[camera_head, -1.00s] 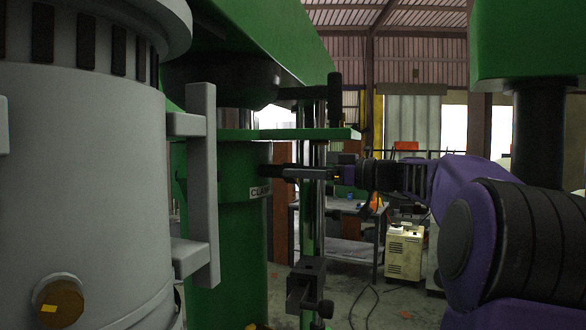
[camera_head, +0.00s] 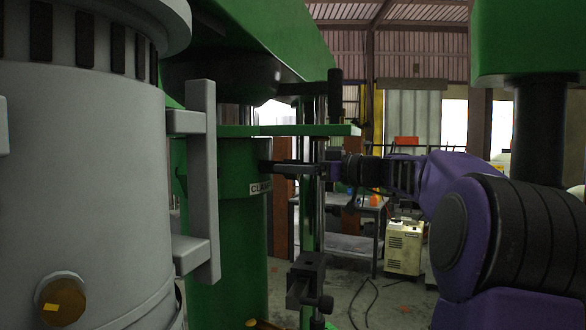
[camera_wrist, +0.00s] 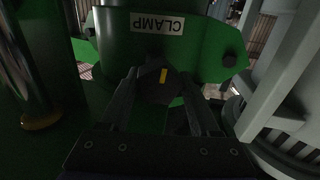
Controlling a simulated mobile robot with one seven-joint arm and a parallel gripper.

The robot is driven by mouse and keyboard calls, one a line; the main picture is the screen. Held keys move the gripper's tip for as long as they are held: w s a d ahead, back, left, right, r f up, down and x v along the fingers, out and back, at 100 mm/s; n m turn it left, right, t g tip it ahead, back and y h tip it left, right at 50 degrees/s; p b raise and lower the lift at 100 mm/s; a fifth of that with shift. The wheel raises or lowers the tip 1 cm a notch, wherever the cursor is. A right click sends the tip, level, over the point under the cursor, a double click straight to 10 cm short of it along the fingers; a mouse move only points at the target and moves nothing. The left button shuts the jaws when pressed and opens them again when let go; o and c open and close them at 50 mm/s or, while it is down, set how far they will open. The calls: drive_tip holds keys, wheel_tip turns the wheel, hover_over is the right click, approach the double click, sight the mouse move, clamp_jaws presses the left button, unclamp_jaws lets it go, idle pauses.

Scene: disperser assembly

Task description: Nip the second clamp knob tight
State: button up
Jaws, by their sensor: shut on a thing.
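The dark clamp knob (camera_wrist: 163,88) with a yellow mark shows in the wrist view, just below the upside-down CLAMP label (camera_wrist: 158,22) on the green housing. My gripper (camera_wrist: 160,98) is shut on this knob, with one finger on each side; the fingers cover its edges. In the head view my gripper (camera_head: 276,168) reaches from the right to the green column (camera_head: 232,235), just above the CLAMP label (camera_head: 260,188). The knob itself is hard to make out there. The frames do not show how tight it is.
A large grey vessel (camera_head: 85,170) with a side handle (camera_head: 203,180) fills the left. A green plate (camera_head: 310,130) lies just above my gripper. A vertical rod with a dark block (camera_head: 308,275) stands close by. A table and a cream box (camera_head: 404,248) are behind.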

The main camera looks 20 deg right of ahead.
idle(0.3)
drive_tip(key=shift+f+m+b, duration=0.15)
drive_tip(key=shift+m+b, duration=0.5)
drive_tip(key=shift+m, duration=0.15)
drive_tip(key=m+b, duration=0.2)
drive_tip(key=m, duration=0.1)
drive_tip(key=m+t+b, duration=0.1)
drive_tip(key=m, duration=0.6)
drive_tip(key=shift+w+d, duration=0.1)
drive_tip(key=m+p, duration=0.1)
drive_tip(key=m, duration=0.4)
drive_tip(key=shift+m+t, duration=0.3)
drive_tip(key=shift+m, duration=0.1)
drive_tip(key=shift+m+h+p, duration=0.5)
drive_tip(key=shift+m+p, duration=0.5)
drive_tip(key=shift+m, duration=1.9)
drive_tip(key=shift+c, duration=0.2)
drive_tip(key=shift+d, duration=0.1)
